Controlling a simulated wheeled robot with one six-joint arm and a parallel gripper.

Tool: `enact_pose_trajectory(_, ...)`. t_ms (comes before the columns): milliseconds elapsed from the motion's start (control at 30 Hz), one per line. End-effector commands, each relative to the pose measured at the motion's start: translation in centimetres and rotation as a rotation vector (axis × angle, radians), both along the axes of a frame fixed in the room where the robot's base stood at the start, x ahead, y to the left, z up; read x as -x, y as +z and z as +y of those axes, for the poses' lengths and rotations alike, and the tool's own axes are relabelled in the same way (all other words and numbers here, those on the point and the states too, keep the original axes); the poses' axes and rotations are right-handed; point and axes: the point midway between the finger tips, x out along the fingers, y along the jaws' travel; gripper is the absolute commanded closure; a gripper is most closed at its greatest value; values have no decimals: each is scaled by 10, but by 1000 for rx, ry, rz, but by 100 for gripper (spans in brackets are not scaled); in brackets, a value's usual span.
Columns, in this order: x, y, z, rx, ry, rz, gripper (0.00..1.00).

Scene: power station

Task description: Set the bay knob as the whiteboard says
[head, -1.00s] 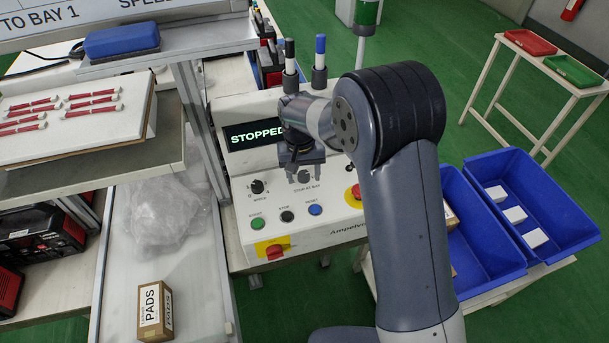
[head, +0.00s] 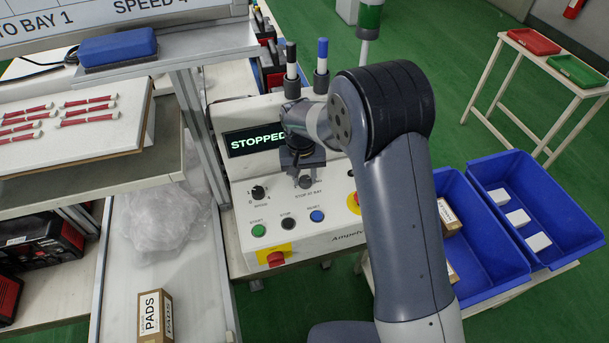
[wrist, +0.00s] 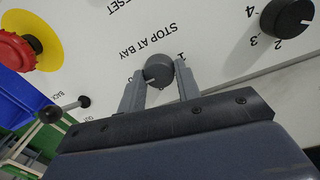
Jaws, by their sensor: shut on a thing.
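The bay knob (wrist: 158,68), small and dark with a white pointer mark, sits under the print STOP AT BAY in the wrist view. My gripper (wrist: 160,88) has one finger on each side of it and is shut on it. In the head view my gripper (head: 303,160) is at the panel and partly covers the knob (head: 306,182). The whiteboard (head: 70,24) at top left is cut off; "TO BAY 1" and "SPEED" can be read.
The panel screen (head: 255,140) reads STOPPED. A speed knob (head: 258,192) stands left of the bay knob. Green, black and blue buttons (head: 288,222) lie below. A red emergency button (wrist: 18,50) is close by. Blue bins (head: 535,205) stand right.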

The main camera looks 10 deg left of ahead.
Motion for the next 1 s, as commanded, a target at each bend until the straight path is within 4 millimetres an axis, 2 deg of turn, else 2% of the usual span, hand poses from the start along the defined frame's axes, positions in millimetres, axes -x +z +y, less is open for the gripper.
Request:
enact_pose_trajectory(100,0,0,0,0,0,0,91)
enact_pose_trajectory(467,0,-1,0,0,73,-1,91)
enact_pose_trajectory(1000,1,-1,0,0,527,-3,91)
